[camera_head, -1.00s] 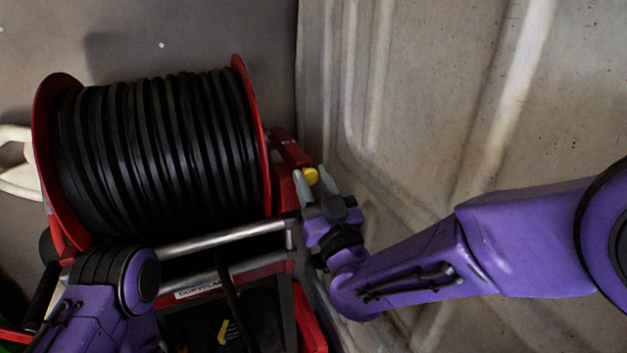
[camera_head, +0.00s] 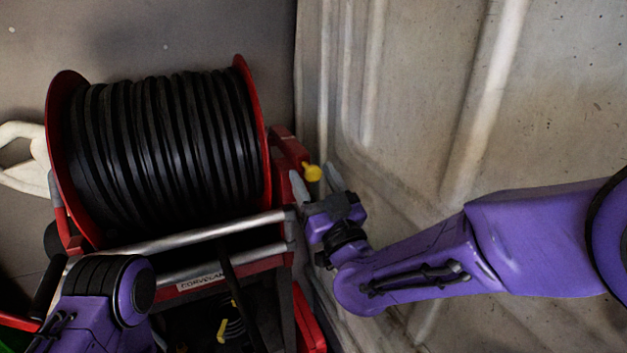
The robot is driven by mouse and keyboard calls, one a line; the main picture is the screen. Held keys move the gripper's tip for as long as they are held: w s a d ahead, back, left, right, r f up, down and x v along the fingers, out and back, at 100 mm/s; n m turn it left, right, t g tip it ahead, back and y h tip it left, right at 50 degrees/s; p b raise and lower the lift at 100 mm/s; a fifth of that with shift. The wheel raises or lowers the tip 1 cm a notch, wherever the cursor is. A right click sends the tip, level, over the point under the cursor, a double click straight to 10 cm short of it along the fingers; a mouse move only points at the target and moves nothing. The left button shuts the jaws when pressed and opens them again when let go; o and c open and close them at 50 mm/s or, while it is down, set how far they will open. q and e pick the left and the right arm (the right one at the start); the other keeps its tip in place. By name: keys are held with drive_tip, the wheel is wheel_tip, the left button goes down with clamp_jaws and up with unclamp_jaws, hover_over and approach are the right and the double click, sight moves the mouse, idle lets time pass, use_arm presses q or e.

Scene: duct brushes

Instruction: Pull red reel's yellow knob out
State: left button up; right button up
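The red reel (camera_head: 256,110) is wound with black hose (camera_head: 165,150) and stands at the left of the head view. Its yellow knob (camera_head: 312,173) sticks out at the right side of the red frame (camera_head: 289,150). My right gripper (camera_head: 314,182) has its two grey fingers spread, one on each side of the knob from below. I cannot tell whether the fingers touch it. My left arm shows at the lower left, but its gripper is not in the picture.
A pale ribbed wall (camera_head: 420,110) rises close to the right of the reel and my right arm. Metal bars (camera_head: 200,234) cross the front of the reel frame. A white looped object (camera_head: 22,160) lies at the far left.

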drive_tip(key=shift+d+f, duration=0.1)
drive_tip(key=shift+d, duration=0.25)
drive_tip(key=b+v, duration=0.4)
drive_tip(key=v, duration=0.6)
drive_tip(key=shift+s+a+b, duration=0.15)
drive_tip(key=shift+s+b, duration=0.1)
drive_tip(key=shift+b, duration=0.1)
